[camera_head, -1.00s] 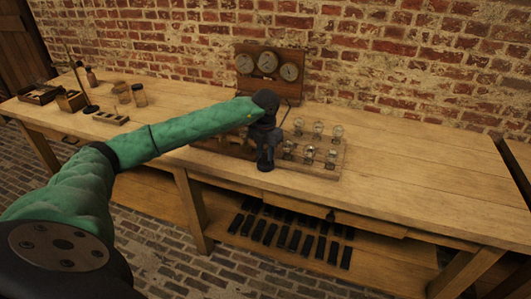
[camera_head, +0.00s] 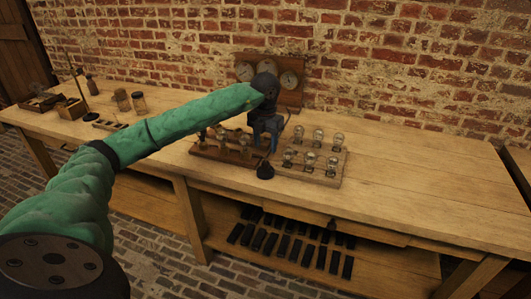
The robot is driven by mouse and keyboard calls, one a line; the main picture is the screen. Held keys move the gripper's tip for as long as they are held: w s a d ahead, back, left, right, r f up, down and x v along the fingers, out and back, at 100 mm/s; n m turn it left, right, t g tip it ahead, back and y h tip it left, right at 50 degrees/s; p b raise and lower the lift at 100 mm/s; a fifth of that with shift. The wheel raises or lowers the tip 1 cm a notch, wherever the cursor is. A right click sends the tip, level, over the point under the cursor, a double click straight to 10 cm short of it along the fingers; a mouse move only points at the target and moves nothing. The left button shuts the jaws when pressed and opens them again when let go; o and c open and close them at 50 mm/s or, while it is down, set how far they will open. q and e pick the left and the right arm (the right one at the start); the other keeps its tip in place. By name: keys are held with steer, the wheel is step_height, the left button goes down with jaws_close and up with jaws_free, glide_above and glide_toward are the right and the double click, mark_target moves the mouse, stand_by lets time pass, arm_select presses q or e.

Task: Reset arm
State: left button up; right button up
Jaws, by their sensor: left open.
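My left arm comes in from the left, green-sleeved, and reaches over the wooden bench (camera_head: 400,185). My left gripper (camera_head: 265,138) is open, with its fingers pointing down and bluish tips showing. It is between a dark wooden rack with glass jars (camera_head: 222,152) on the left and a lighter board with several glass bulbs (camera_head: 314,172) on the right. The arm hides part of the left rack. My right gripper is out of view.
A panel with three dials (camera_head: 290,79) stands at the back against the brick wall. Jars (camera_head: 139,101), small wooden boxes and a stand are at the bench's left end. Dark bars (camera_head: 265,243) lie on the lower shelf. The bench's right part is clear.

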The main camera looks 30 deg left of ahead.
arm_select(q)
steer(key=shift+r, duration=0.35)
